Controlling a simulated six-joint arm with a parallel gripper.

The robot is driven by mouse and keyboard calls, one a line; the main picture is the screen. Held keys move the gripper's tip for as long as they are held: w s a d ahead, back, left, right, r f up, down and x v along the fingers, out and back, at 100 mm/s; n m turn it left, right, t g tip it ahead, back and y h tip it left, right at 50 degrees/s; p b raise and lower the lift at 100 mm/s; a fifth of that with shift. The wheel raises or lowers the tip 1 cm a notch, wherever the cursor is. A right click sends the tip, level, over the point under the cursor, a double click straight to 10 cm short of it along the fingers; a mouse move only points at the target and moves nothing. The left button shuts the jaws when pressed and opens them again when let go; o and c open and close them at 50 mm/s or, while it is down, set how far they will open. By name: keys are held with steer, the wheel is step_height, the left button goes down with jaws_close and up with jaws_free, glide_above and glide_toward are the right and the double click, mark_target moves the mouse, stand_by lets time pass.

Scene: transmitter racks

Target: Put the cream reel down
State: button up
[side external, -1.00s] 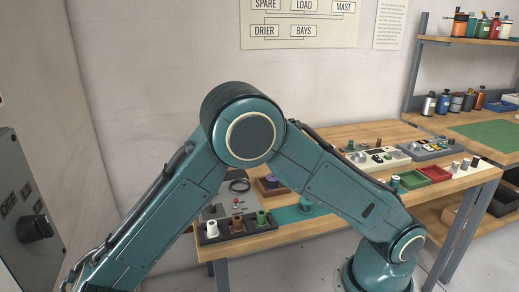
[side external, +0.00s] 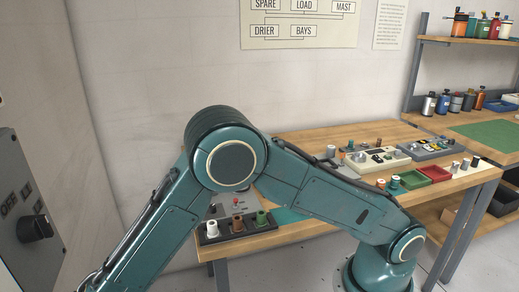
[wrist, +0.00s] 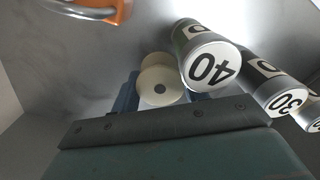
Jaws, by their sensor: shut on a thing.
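The cream reel (wrist: 158,80) shows in the wrist view as a pale flanged spool with a dark centre hole. My gripper (wrist: 161,98) is shut on it, with a blue finger on either side. Whether the reel touches a surface under it cannot be told. In the side view my gripper and the cream reel are out of frame; only my arm's upper links show.
In the wrist view, silver cylinders marked 40 (wrist: 209,66) and 30 (wrist: 284,98) stand close right of the reel. An orange part with a metal loop (wrist: 112,10) is at upper left. In the side view, a workbench (side external: 300,231) carries a dark tray (side external: 265,229) of reels.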

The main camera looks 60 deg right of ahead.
steer(key=o, duration=1)
steer(key=shift+r, duration=0.1)
step_height(320, 180, up, 12)
steer(key=shift+r, duration=0.1)
stand_by(0.4)
